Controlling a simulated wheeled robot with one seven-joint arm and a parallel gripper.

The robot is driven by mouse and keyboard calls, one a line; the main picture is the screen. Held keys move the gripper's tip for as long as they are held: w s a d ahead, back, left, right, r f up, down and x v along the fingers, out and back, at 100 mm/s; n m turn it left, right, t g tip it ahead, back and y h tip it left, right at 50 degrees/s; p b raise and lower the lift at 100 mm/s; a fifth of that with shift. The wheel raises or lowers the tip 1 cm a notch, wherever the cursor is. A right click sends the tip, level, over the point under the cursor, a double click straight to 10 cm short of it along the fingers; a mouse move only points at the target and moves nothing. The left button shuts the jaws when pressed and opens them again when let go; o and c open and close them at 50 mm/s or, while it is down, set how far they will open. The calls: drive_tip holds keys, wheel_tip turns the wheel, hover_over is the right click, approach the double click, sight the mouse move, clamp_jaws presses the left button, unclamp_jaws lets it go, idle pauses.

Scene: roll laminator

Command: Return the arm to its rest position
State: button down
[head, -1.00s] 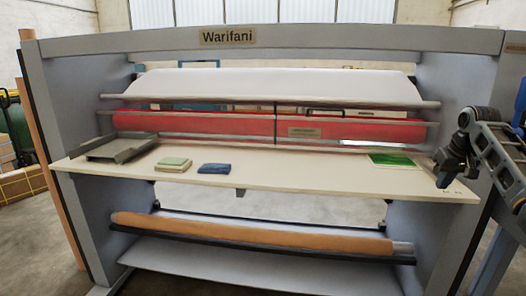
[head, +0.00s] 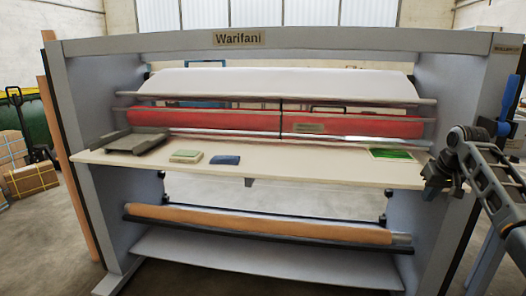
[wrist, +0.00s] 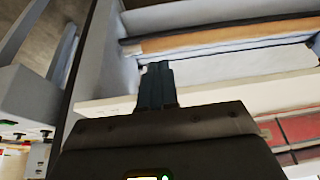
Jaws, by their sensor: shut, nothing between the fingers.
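My gripper (head: 430,188) is at the right end of the laminator's table in the head view, beside the machine's right upright. In the wrist view my gripper (wrist: 158,68) shows its fingers together, with nothing between them. My arm reaches in from the right edge of the head view. The roll laminator (head: 240,39) stands ahead, with its flat table (head: 310,168) below the red roller (head: 210,124).
On the table are a grey tray (head: 128,143), a pale green-topped block (head: 186,156), a blue cloth-like item (head: 225,160) and a green sheet (head: 391,154). An orange-brown roll (head: 260,222) hangs below. Boxes (head: 30,178) and a pallet jack (head: 35,140) stand at left.

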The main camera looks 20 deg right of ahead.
drive_tip(key=w+a+f+n+t+y, duration=0.1)
drive_tip(key=w+a+f+t, duration=0.2)
drive_tip(key=a+f, duration=1.5)
drive_tip(key=s+a+f+t, duration=0.1)
drive_tip(key=s+a+f, duration=0.1)
drive_tip(key=s+a, duration=0.35)
drive_tip(key=s+a+f+t, duration=0.1)
drive_tip(key=s+a+f, duration=0.1)
drive_tip(key=a, duration=0.7)
drive_tip(key=s+a+f+t, duration=0.1)
drive_tip(key=s+a+f, duration=0.2)
drive_tip(key=a, duration=0.4)
drive_tip(key=s+a+r+t, duration=0.1)
drive_tip(key=s+a, duration=0.2)
drive_tip(key=s, duration=0.4)
drive_tip(key=s+a+r+n+b, duration=0.1)
drive_tip(key=s+a+r, duration=0.15)
drive_tip(key=s, duration=0.55)
drive_tip(key=s+a+t, duration=0.1)
drive_tip(key=s+a, duration=0.3)
drive_tip(key=s, duration=0.3)
drive_tip(key=s+r+n+t+y, duration=0.1)
drive_tip(key=s+r+n+t, duration=0.1)
drive_tip(key=s+r, duration=1.3)
wheel_tip(320, 180, up, 2)
drive_tip(key=shift+s+n+t, duration=0.15)
drive_tip(key=shift+n+t, duration=0.25)
drive_tip(key=shift+n, duration=0.5)
